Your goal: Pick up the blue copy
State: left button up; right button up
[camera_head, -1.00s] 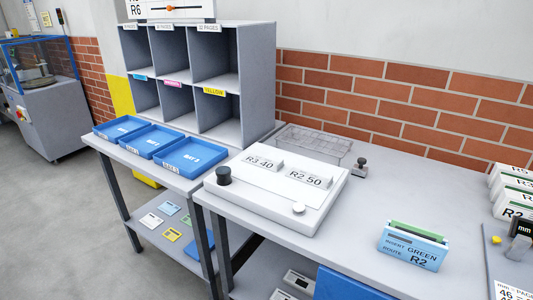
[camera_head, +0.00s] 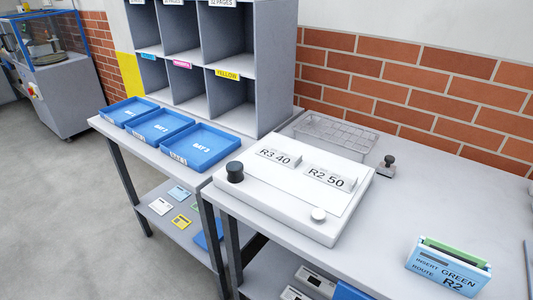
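Several small flat cards lie on the lower shelf (camera_head: 178,226) of the left table. One is light blue (camera_head: 179,193), one whitish (camera_head: 161,206) and one yellow (camera_head: 181,222). A larger plain blue piece (camera_head: 209,236) lies beside them, partly hidden by the table leg. I cannot tell which of these is the blue copy. Neither of my grippers is in view.
Blue bay trays (camera_head: 205,148) stand before a grey pigeonhole rack (camera_head: 273,70). The right table holds a white board (camera_head: 290,203) with R3 40 and R2 50 labels, a clear tray (camera_head: 337,133), a stamp (camera_head: 387,165) and a light-blue box (camera_head: 447,270) with a green insert.

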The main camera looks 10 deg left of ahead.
aim_at(464, 278)
jog(key=z, duration=1.25)
jog(key=u, duration=1.9)
jog(key=z, duration=1.9)
